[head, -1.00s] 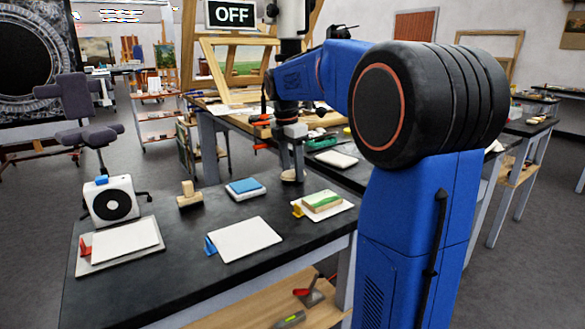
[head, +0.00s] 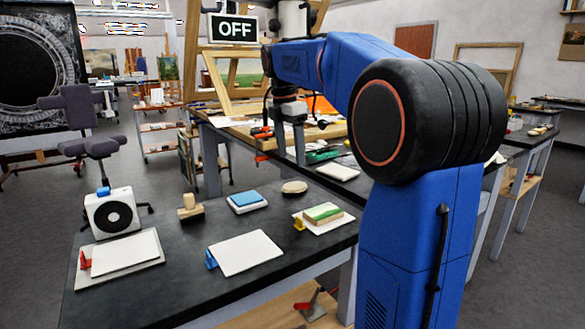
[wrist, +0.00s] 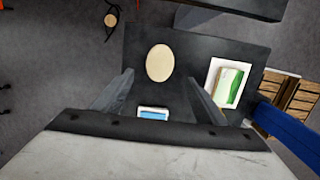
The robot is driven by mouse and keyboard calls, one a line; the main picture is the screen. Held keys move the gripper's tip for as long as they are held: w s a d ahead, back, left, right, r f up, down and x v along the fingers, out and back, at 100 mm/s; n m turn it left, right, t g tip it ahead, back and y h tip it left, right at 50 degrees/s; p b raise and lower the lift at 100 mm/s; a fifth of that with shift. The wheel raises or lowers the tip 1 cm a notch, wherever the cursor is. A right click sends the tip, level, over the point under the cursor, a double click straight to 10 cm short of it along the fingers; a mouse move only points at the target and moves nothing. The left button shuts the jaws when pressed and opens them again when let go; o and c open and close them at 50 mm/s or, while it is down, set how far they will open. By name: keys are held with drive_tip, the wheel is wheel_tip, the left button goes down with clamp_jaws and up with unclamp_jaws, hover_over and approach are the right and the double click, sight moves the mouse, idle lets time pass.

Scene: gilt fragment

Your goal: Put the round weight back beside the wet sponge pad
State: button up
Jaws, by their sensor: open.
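In the wrist view my fingers (wrist: 159,80) are spread wide.
A wooden block with a handle (head: 189,207) stands left of the sponge. A green and white block (head: 323,213) lies on a white sheet at right. White panels (head: 246,252) lie in front. A white fan-like box (head: 114,213) stands at left.

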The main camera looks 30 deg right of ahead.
drive_tip(key=shift+a+r, duration=0.2)
drive_tip(key=shift+r, duration=1.25)
drive_tip(key=shift+s, duration=0.1)
